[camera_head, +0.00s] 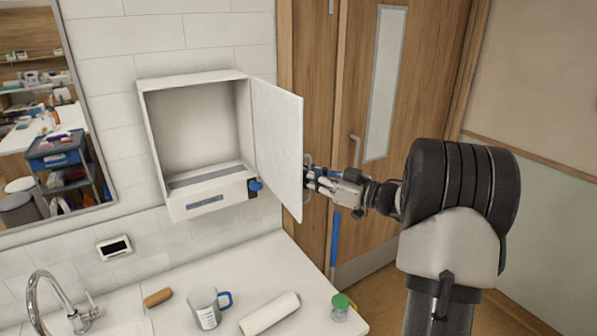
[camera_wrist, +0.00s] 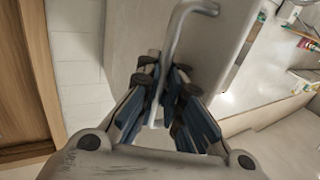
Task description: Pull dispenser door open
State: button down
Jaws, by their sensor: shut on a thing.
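The white dispenser (camera_head: 205,190) is fixed to the tiled wall above the counter. Its door (camera_head: 278,145) is swung wide open to the right, and the inside looks empty. My gripper (camera_head: 312,178) is at the door's outer face, near its free edge. In the wrist view my gripper (camera_wrist: 162,100) is shut on the grey bent bar handle (camera_wrist: 178,45) of the door. The handle runs between the two fingers. The door panel (camera_wrist: 225,40) also shows in the wrist view. In the head view the handle is partly hidden by the fingers.
A mug (camera_head: 206,306), a white roll (camera_head: 270,313), a brown object (camera_head: 158,298) and a green-capped bottle (camera_head: 341,305) stand or lie on the counter (camera_head: 255,265) below. A tap (camera_head: 60,300) is at the lower left. A wooden door (camera_head: 350,60) is behind my arm.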

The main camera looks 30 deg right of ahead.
jog(key=shift+d+f, duration=0.15)
jog(key=shift+d, duration=0.05)
dwell(0.3)
jog(key=c, duration=2)
grip_release()
jog(key=shift+s, duration=0.2)
jog(key=v, duration=1.2)
jog(key=shift+w, duration=0.1)
